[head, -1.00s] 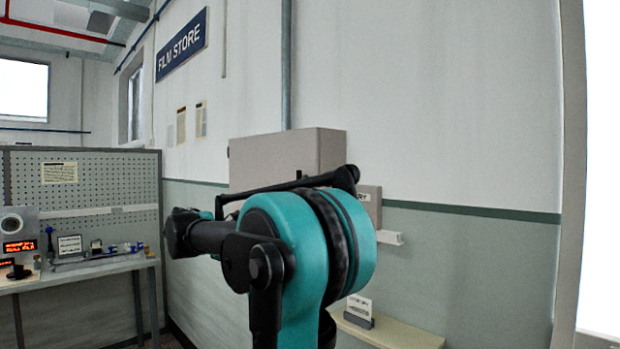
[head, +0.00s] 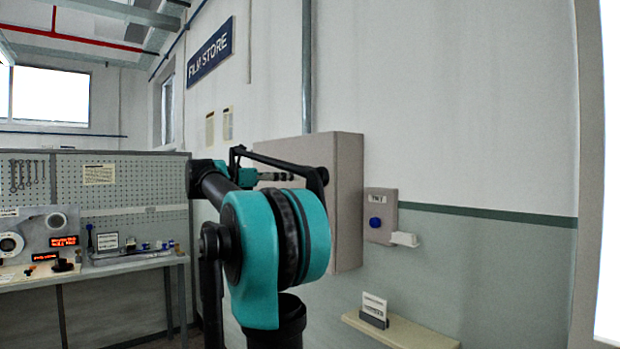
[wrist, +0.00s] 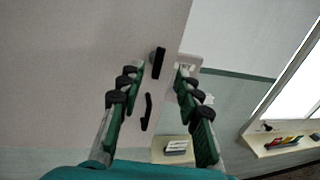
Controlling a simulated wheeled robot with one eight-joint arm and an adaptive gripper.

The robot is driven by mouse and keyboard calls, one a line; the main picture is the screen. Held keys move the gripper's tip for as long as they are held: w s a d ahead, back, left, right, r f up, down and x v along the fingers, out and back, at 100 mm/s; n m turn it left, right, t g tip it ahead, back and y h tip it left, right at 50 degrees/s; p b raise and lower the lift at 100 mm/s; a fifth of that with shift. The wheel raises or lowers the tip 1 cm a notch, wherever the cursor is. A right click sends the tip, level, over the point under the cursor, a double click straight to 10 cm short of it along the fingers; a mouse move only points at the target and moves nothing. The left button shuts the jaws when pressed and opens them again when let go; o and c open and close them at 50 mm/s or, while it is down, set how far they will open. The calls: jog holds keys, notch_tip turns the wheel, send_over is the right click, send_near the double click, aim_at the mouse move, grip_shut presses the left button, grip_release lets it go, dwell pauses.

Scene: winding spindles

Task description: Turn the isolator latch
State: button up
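A black latch (wrist: 158,62) sits upright on the pale grey cabinet face (wrist: 110,40) in the wrist view, close to the cabinet's right edge. A second, thin black handle (wrist: 146,112) is below it. I cannot tell for certain which of the two is the isolator latch. My gripper (wrist: 155,76) is open and empty, with its green and black fingers on either side of the upper latch in the picture; no contact shows. In the head view the cabinet (head: 347,200) stands on the wall behind my arm, and its latch is hidden.
A small wall box (head: 380,208) with a blue knob (head: 376,223) is right of the cabinet. A shelf (head: 400,332) with a small card (head: 374,308) is below. A bench (head: 110,267) with instruments stands at the left. The wall further right is clear.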

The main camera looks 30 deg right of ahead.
aim_at(317, 181)
jog(key=s+d, duration=0.1)
jog(key=d, duration=0.7)
grip_shut()
